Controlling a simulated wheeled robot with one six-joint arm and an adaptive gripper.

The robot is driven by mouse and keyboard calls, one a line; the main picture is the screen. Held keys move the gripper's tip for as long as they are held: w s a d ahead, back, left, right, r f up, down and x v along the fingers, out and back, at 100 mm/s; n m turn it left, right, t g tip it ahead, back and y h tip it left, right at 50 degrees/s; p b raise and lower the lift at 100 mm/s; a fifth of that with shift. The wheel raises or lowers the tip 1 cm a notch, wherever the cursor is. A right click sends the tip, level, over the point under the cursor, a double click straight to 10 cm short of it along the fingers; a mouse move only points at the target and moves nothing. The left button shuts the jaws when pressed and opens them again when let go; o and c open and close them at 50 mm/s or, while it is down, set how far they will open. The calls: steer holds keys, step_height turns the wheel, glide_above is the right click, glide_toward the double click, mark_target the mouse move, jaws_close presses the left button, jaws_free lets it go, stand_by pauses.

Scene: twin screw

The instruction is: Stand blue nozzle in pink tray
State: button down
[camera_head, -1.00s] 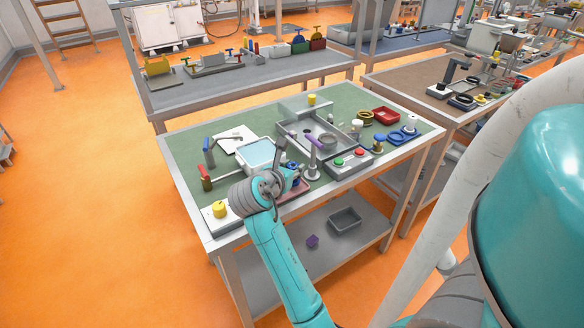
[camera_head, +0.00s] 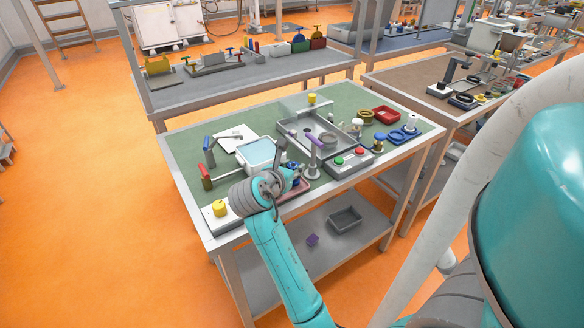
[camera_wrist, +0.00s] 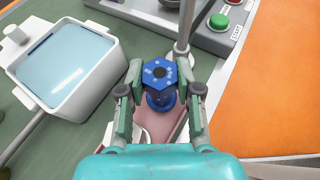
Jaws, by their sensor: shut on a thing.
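The blue nozzle (camera_wrist: 159,75) has a hexagonal top with a dark central hole and a round lower flange. It shows between the two fingers of my gripper (camera_wrist: 160,88) in the wrist view, and the fingers are shut on it. The pink tray (camera_wrist: 165,122) lies right below the nozzle. Whether the nozzle touches the tray floor cannot be told. In the head view the nozzle (camera_head: 293,167) shows small beside my wrist, and part of the tray (camera_head: 297,190) shows at the table's front edge, partly hidden by my arm.
A white container with pale blue contents (camera_wrist: 70,65) stands left of the gripper. A metal post on a round base (camera_head: 313,160) stands close on the right, beside a control box with green and red buttons (camera_head: 349,160). A large metal tray (camera_head: 290,136) lies behind.

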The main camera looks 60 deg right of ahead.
steer(key=shift+f, duration=0.75)
stand_by(0.5)
steer(key=c, duration=0.7)
jaws_free()
steer(key=shift+o, duration=0.2)
steer(key=o, duration=0.5)
steer(key=shift+c, duration=0.2)
steer(key=shift+r, duration=0.15)
steer(key=shift+r, duration=3.45)
